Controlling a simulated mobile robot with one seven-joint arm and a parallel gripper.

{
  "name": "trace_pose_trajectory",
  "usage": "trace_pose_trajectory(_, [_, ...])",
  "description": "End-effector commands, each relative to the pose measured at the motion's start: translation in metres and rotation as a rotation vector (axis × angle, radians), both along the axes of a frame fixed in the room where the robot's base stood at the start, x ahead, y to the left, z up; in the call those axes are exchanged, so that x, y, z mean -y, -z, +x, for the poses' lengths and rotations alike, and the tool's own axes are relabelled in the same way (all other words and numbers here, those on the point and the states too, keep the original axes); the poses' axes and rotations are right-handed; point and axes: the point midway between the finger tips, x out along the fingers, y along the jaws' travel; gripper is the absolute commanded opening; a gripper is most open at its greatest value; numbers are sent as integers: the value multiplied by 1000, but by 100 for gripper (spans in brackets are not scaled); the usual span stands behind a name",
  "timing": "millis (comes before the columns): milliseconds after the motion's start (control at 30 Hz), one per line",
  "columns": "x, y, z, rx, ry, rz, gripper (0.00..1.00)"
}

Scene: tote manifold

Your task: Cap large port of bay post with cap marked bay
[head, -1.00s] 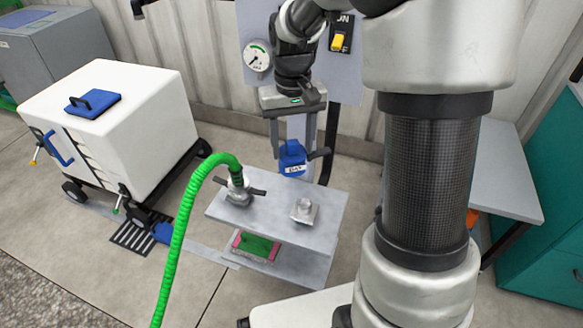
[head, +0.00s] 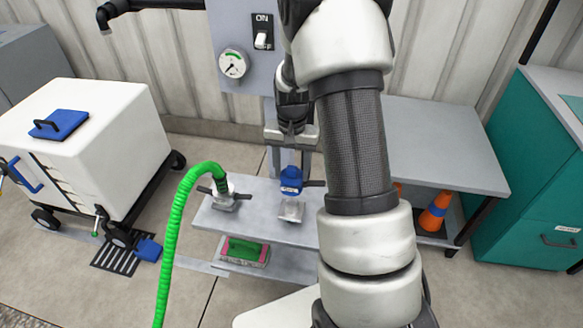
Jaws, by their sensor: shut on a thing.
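My gripper (head: 290,165) is shut on a blue cap (head: 291,181) with a white label, too small to read surely now. The cap is upright, just above a bare metal port (head: 291,211) on the grey bench (head: 250,224). Whether cap and port touch, I cannot tell. A second fitting (head: 224,202) at the left of the bench top has a green hose (head: 172,240) on it. My own arm hides the right end of the bench.
A green and pink block (head: 245,251) lies on the lower shelf. A white wheeled cart (head: 110,125) stands left. A gauge (head: 232,64) and an ON switch (head: 262,40) are on the panel behind. A grey table (head: 430,150), orange cone (head: 436,212) and teal cabinet (head: 530,215) stand right.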

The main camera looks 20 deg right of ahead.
Motion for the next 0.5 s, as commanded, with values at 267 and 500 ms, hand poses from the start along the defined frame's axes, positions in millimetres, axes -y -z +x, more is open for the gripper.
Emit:
trace_pose_trajectory(267, [0,23,0,0,0,0,24])
trace_pose_trajectory(500, [0,39,0,1,-1,-1,24])
